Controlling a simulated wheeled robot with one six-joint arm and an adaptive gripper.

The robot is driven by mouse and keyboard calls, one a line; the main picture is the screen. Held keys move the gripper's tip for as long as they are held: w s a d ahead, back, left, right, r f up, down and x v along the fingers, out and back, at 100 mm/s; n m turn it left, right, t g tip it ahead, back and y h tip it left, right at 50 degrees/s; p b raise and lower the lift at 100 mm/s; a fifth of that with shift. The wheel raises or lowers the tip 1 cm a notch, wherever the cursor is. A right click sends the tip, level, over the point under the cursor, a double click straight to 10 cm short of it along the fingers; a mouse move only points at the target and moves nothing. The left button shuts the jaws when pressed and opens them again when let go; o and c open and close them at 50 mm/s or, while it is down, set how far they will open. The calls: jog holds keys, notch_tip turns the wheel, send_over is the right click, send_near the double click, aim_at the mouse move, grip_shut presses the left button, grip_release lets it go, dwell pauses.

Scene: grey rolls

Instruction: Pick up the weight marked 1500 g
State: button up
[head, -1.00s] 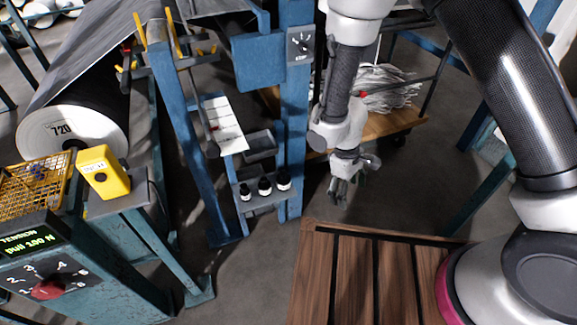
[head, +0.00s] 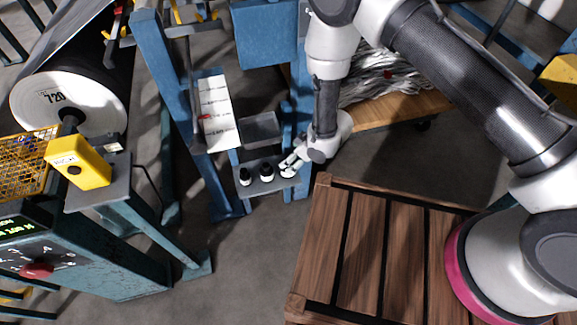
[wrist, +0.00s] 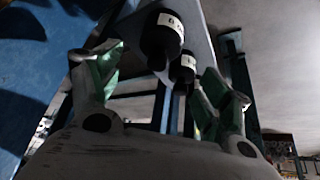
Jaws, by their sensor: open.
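Small black weights with white labels stand in a row on a little grey-blue shelf (head: 268,186). In the head view the left weight (head: 245,178) and the middle weight (head: 267,171) show clearly. The right weight (head: 288,172) is partly covered by my gripper (head: 291,161). The labels are too small to read there. In the wrist view my gripper (wrist: 158,78) is open, with green-padded fingers spread apart. A near weight (wrist: 160,38) and another weight (wrist: 183,68) show beyond and between the fingers, neither held. Their label marks are not clearly readable.
A grey tray (head: 260,129) and a white sheet (head: 216,112) sit behind the shelf. Blue frame posts (head: 188,100) rise beside them. A wooden slatted platform (head: 365,250) lies in front, and a cart with pale strands (head: 385,80) stands at back right.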

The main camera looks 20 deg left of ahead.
jog(key=x, duration=0.6)
jog(key=shift+w+d+f, duration=0.15)
jog(key=shift+d+f, duration=0.05)
jog(key=shift+f, duration=0.25)
grip_shut()
jog(key=shift+a, duration=0.1)
